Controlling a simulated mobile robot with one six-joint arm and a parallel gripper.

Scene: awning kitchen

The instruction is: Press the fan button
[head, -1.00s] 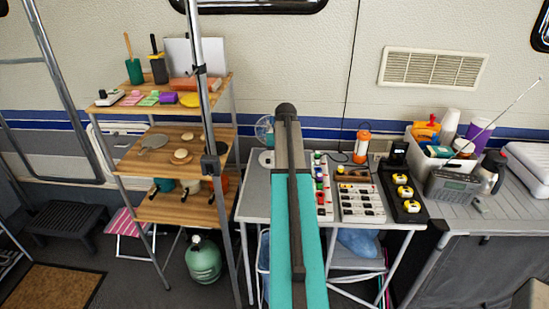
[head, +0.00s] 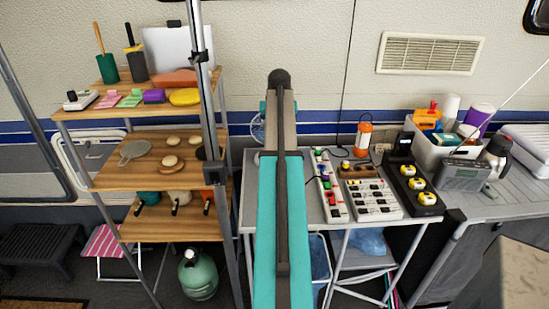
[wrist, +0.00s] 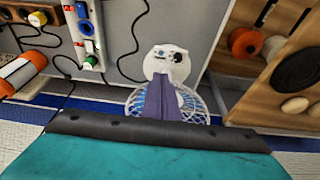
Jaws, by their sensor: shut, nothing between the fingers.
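The fan stands at the back left of the white table. In the head view its round guard (head: 257,128) shows beside my arm, which hides the rest. In the wrist view its white base (wrist: 160,52) carries a small blue button (wrist: 163,54) and a dark round part (wrist: 179,57). The wire guard (wrist: 196,103) shows on both sides of my fingers. My gripper (wrist: 161,76) is shut and empty, with its tips in front of the base's lower edge in that picture. I cannot tell whether they touch it. The head view hides the gripper behind my arm.
On the white table (head: 250,190), power strips (head: 329,187), an orange lantern (head: 363,139) and a black panel with yellow knobs (head: 412,184) stand right of my arm. A wooden shelf (head: 105,175) stands close on the left. A radio (head: 462,174) sits farther right.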

